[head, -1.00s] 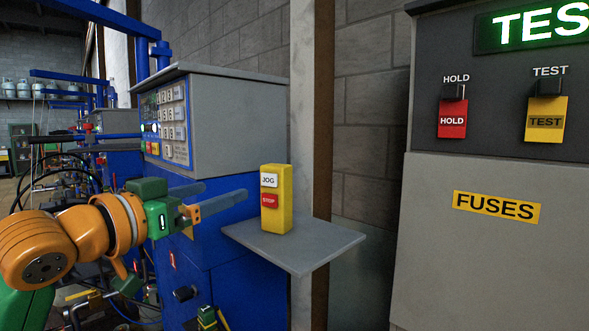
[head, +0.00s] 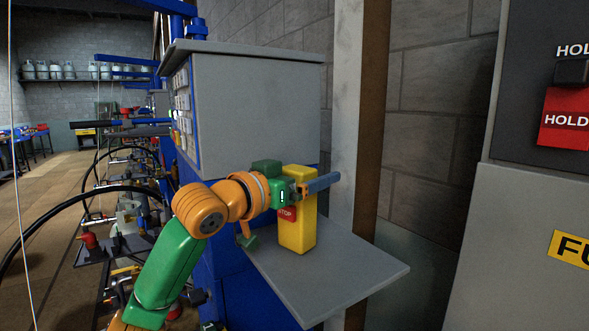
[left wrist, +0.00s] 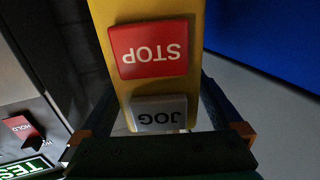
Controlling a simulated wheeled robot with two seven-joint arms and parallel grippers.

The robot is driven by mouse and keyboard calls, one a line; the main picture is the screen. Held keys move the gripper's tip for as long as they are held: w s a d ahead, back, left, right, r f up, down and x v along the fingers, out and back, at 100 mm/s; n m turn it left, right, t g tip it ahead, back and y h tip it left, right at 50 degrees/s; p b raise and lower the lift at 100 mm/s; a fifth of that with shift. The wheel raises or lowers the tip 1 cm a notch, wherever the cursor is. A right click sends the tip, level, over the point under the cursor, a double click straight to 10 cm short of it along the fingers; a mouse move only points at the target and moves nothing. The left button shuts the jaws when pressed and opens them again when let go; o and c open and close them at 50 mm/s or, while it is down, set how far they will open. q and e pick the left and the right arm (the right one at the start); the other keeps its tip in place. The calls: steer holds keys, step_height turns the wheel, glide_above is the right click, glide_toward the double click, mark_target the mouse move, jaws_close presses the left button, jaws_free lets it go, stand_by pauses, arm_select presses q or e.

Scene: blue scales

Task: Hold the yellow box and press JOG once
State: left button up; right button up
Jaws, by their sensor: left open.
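The yellow box (head: 299,234) stands upright on a grey shelf (head: 330,275). Its red STOP button (head: 287,214) partly shows in the head view; the JOG button is hidden there behind my gripper. In the left wrist view, the box (left wrist: 192,45) appears upside down, with the red STOP button (left wrist: 152,50) and the white JOG button (left wrist: 158,115) facing the camera. My left gripper (head: 320,183) is open, with one finger on each side of the upper box. In the head view one finger crosses in front of the box; the other is hidden. My right gripper is not in view.
A grey-and-blue cabinet (head: 255,110) stands behind the shelf. A grey panel with a red HOLD button (head: 566,118) is at the right. Hoses and machine fittings crowd the left. The shelf's front right part is clear.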

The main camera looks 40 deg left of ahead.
arm_select(q)
steer(key=shift+w, duration=0.25)
steer(key=shift+s, duration=0.15)
steer(key=c, duration=1.4)
jaws_close()
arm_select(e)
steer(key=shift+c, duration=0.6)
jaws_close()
